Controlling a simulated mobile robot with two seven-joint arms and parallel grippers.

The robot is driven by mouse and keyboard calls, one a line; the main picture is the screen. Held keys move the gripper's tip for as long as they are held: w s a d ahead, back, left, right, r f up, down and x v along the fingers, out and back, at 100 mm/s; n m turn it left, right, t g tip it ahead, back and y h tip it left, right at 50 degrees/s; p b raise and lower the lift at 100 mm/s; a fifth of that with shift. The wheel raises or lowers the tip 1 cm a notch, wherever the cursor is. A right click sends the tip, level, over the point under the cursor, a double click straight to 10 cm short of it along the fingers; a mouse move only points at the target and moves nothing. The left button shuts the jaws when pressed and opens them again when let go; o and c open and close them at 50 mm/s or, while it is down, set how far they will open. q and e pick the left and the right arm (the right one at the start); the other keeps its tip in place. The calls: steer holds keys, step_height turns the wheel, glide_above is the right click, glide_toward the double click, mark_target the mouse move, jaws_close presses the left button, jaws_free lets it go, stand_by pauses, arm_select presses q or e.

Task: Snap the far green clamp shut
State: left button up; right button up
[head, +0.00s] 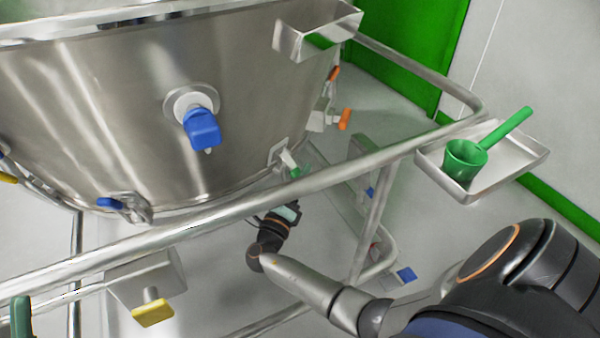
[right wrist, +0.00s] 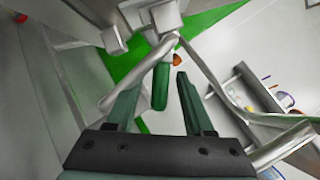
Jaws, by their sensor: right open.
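The far green clamp (head: 288,162) is on the lower right side of the steel vessel (head: 100,120), its green handle sticking out down and to the right. My right gripper (head: 290,212) is just below it, behind the frame rail, small and partly hidden. In the right wrist view the green handle (right wrist: 161,86) lies between the two spread fingers of my right gripper (right wrist: 155,92), with a visible gap to the right finger. Contact with the left finger is hard to tell. The gripper is open and holds nothing.
A steel rail (head: 330,177) crosses in front of the vessel, above my right forearm. Blue (head: 203,130), orange (head: 344,119) and yellow (head: 153,313) handles stand out nearby. A tray (head: 520,160) with a green scoop (head: 465,160) hangs at right. A dark green piece (head: 20,316) shows at lower left.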

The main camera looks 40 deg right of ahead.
jaws_close()
stand_by(1.4)
